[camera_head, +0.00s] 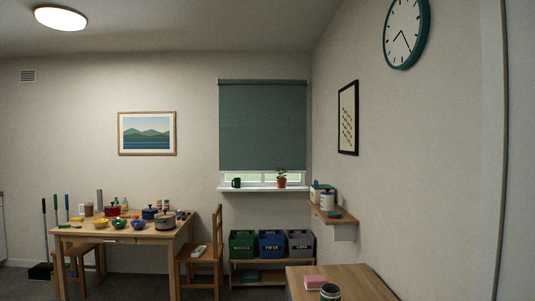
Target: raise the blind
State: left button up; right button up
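The grey-green blind (262,125) hangs over the window on the back wall. It is lowered over most of the window, and a narrow strip of glass (255,178) shows below its bottom edge. No cord or chain can be made out at this size. Neither of my grippers is in view.
A dark mug (236,182) and a potted plant (282,179) stand on the window sill (265,189). Below are several bins (271,243) on a low rack. A chair (205,255) and a laden table (110,236) stand left; a wooden counter (350,278) is in front.

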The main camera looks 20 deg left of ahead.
aim_at(242, 150)
jog(key=i+j+u, duration=0.45)
jog(key=j, duration=0.15)
jog(key=i+j+u, duration=0.7)
jog(key=i+u, duration=0.25)
jog(key=i+z, duration=0.2)
jog(key=i, duration=0.35)
jog(key=i+j+z, duration=0.25)
jog(key=i, duration=0.3)
jog(key=i+z, duration=0.15)
jog(key=i, duration=1.05)
jog(key=i+z, duration=0.2)
jog(key=i, duration=1)
